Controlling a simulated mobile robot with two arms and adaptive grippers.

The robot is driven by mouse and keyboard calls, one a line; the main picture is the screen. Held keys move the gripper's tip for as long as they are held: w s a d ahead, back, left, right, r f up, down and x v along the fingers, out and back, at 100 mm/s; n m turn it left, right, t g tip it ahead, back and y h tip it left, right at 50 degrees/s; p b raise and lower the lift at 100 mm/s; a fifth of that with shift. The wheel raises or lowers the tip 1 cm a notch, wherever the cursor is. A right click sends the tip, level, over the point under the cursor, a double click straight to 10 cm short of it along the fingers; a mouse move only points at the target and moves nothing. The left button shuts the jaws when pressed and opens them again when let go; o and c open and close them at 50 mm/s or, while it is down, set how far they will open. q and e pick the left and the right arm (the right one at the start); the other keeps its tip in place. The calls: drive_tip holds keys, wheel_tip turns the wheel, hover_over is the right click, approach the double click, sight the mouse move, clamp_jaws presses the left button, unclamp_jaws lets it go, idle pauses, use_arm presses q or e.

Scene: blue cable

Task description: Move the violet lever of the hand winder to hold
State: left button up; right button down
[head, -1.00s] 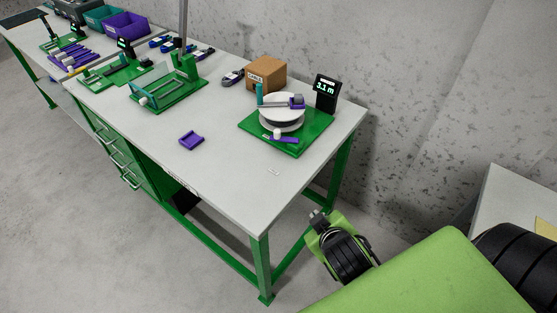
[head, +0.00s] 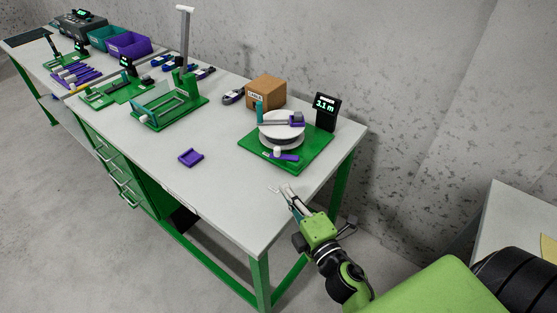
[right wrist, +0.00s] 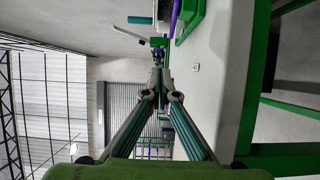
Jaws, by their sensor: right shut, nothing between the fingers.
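The hand winder is a green base (head: 300,158) with a white spool (head: 281,131) near the right end of the bench. Its violet lever (head: 288,157) is low at the front of the base, beside a white knob (head: 277,151). Another violet part (head: 296,120) sits on top of the spool. My right gripper (head: 286,190) is shut and empty, at the bench's front edge, in front of the winder and apart from the lever. In the right wrist view its fingers (right wrist: 160,75) meet at the tips. My left gripper is not in view.
A display reading 3.1 m (head: 325,111) stands behind the winder, and a cardboard box (head: 265,92) is at its back left. A loose violet piece (head: 191,158) lies on the bench (head: 225,185). A green frame fixture (head: 165,110) stands further left. The bench front is mostly clear.

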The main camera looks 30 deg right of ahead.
drive_tip(key=p, duration=0.2)
approach(276, 152)
drive_tip(key=w+a, duration=0.3)
drive_tip(key=w, duration=0.1)
drive_tip(key=shift+a, duration=0.4)
drive_tip(key=shift+w+d+f, duration=0.1)
drive_tip(key=shift+w+d, duration=0.8)
drive_tip(key=shift+d, duration=0.05)
drive_tip(key=shift+w+d+f, duration=0.1)
drive_tip(key=shift+w+d, duration=0.3)
drive_tip(key=shift+d, duration=0.1)
drive_tip(key=shift+w, duration=0.1)
drive_tip(key=shift+w+d+f+m+h+b, duration=0.1)
drive_tip(key=shift+w+d+m+h+b, duration=0.1)
drive_tip(key=shift+w+m+h+b, duration=0.45)
drive_tip(key=shift+s+m+h, duration=0.1)
drive_tip(key=shift+m+h, duration=0.15)
drive_tip(key=shift+h, duration=0.4)
drive_tip(key=shift+d+r, duration=0.1)
drive_tip(key=shift+r, duration=0.15)
